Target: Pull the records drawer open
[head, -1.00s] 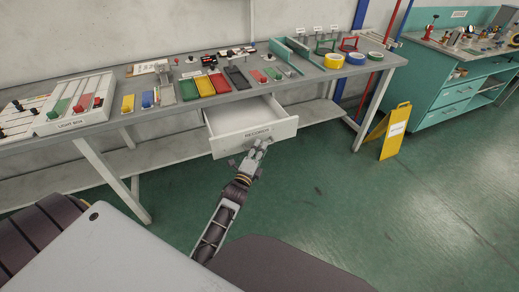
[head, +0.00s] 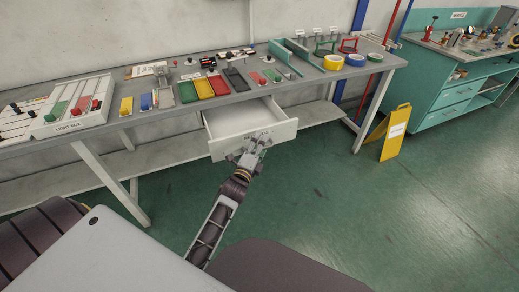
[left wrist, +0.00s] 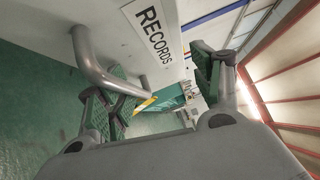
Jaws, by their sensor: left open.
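The records drawer (head: 275,131) is a white drawer under the grey workbench, standing out from it with its empty inside showing. Its front carries a RECORDS label (left wrist: 153,30), partly covered by my left gripper in the head view. My left gripper (head: 258,139) is at the drawer front. In the left wrist view its green-padded fingers (left wrist: 163,92) are spread apart, with nothing clamped. The grey tubular handle (left wrist: 88,62) is beside the left-hand finger; I cannot tell whether part of it lies between the fingers. My right gripper is not in view.
The grey workbench (head: 185,109) holds coloured trays, tape rolls (head: 333,62) and a light box (head: 72,107). A yellow floor sign (head: 396,131) stands to the right, before a teal bench (head: 447,113). The green floor right of my arm is clear.

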